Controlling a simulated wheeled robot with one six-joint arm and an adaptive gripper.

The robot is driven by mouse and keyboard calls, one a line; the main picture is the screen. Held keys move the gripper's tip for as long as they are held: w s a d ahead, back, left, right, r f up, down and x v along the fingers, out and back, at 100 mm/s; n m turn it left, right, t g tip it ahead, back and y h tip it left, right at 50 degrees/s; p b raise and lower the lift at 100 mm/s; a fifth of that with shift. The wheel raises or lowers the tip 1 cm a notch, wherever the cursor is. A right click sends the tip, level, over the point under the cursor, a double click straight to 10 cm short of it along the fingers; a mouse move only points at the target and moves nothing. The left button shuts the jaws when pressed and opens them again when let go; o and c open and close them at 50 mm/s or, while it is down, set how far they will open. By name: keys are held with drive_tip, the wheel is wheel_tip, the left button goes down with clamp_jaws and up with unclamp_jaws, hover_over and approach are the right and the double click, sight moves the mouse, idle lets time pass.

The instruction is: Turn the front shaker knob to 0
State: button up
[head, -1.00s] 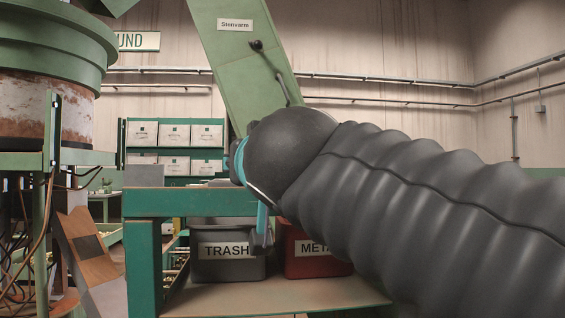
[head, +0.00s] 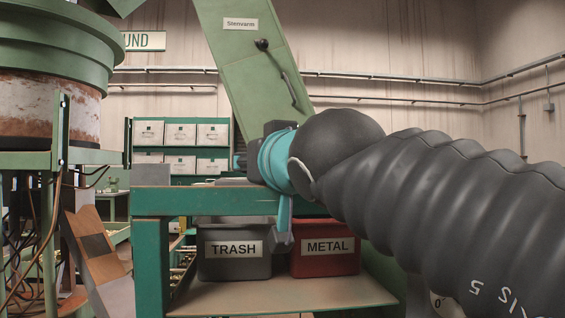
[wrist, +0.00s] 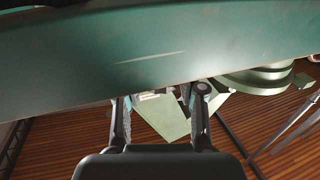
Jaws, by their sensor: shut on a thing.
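My gripper (wrist: 160,110) shows in the wrist view with its two dark fingers set apart, their tips against or behind the lower edge of a broad green surface (wrist: 150,60). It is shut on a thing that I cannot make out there. In the head view, my wrist with its turquoise band is at the far end of the dark sleeved arm, above the green bench (head: 165,202). The fingertips are not clear in that view. I cannot pick out the front shaker knob or its setting in either view.
A grey TRASH bin (head: 232,265) and a red METAL bin (head: 325,262) stand on the shelf under the bench. A sloping green chute (head: 245,70) rises behind my wrist. A large green-rimmed hopper (head: 55,45) stands at left. My arm hides much of the right side.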

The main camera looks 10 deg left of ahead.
drive_tip(key=shift+r, duration=0.1)
drive_tip(key=o, duration=1.1)
drive_tip(key=shift+o, duration=0.2)
drive_tip(key=v, duration=1.2)
